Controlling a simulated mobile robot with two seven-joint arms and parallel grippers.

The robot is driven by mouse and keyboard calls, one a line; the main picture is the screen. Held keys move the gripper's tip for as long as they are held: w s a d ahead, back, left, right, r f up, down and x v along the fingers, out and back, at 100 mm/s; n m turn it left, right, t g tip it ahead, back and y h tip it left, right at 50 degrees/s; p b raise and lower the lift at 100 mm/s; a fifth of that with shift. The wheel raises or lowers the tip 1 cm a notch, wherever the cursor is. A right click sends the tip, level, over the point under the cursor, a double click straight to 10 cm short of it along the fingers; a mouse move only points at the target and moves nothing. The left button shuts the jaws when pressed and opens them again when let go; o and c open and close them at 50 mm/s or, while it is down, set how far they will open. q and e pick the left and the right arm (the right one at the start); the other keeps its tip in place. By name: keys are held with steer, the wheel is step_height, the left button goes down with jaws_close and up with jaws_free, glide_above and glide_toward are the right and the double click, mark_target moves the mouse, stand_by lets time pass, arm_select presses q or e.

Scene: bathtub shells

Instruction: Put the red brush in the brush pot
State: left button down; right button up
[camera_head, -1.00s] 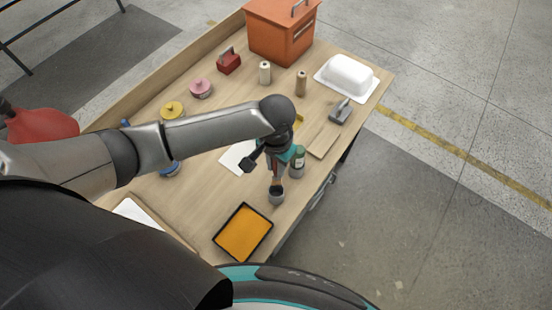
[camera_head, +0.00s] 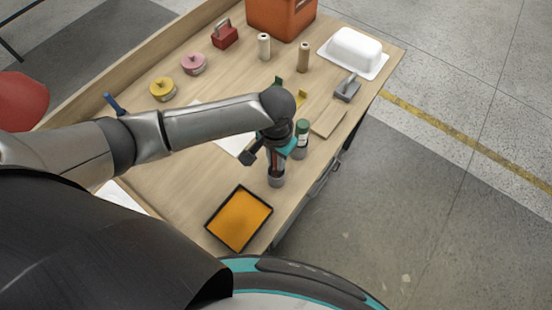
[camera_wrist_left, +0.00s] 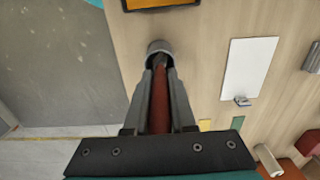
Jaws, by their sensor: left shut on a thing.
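My left gripper (camera_head: 276,163) is shut on the red brush (camera_wrist_left: 159,104), which points down between its fingers in the left wrist view. The brush pot (camera_head: 276,182) is a small grey cup on the table near its front edge, just under the gripper. In the left wrist view the pot's rim (camera_wrist_left: 159,45) surrounds the brush's dark lower end, which appears to be inside the mouth. How deep the end reaches is hidden. My right gripper is not in view.
A black tray with an orange inside (camera_head: 240,218) lies close in front of the pot. A green-capped bottle (camera_head: 301,140) stands just behind and right of it. The table's edge is close on the right.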

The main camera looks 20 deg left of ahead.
arm_select(q)
steer(key=shift+f, duration=0.3)
steer(key=c, duration=0.7)
jaws_free()
steer(key=shift+p, duration=0.3)
stand_by(0.3)
